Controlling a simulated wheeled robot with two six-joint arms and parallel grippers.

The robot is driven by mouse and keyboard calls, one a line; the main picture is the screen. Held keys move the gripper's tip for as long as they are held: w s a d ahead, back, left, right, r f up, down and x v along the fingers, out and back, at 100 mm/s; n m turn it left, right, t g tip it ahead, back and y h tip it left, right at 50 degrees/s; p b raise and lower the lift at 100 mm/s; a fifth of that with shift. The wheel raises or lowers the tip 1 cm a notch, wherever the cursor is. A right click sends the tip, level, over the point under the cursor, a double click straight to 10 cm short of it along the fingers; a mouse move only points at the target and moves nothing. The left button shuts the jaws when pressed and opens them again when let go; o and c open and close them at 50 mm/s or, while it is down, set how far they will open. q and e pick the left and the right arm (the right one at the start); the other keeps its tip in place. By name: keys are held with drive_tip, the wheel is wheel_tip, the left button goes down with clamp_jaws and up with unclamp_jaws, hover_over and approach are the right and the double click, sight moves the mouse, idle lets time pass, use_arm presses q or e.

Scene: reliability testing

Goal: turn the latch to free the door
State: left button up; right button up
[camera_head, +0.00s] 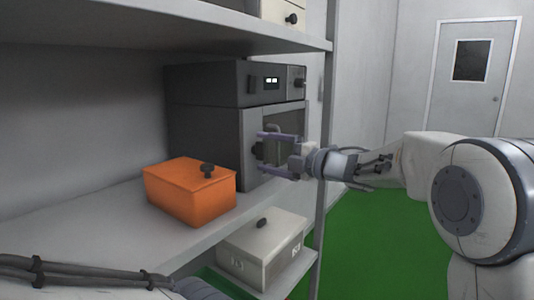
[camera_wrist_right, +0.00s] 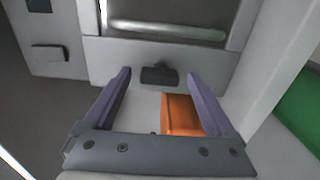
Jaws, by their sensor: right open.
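The grey test machine (camera_head: 205,125) stands on the shelf. Its front door, with a window (camera_head: 290,135) and a bar handle (camera_wrist_right: 165,32), looks shut. The dark latch (camera_wrist_right: 159,75) sits below the window in the right wrist view and lies roughly level. My right gripper (camera_head: 261,152) is open at the machine's front. In the wrist view its two purple fingers (camera_wrist_right: 158,78) stand to either side of the latch, with visible gaps. I cannot tell how deep the latch sits between them. My left gripper is out of view; only part of that arm shows at bottom left.
An orange box (camera_head: 190,192) with a black knob stands on the shelf (camera_head: 110,225) in front of the machine. A white lidded box (camera_head: 262,248) sits on a lower shelf. A shelf post (camera_head: 325,110) rises beside my right arm. Green floor (camera_head: 375,240) is clear at right.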

drive_tip(key=v, duration=1)
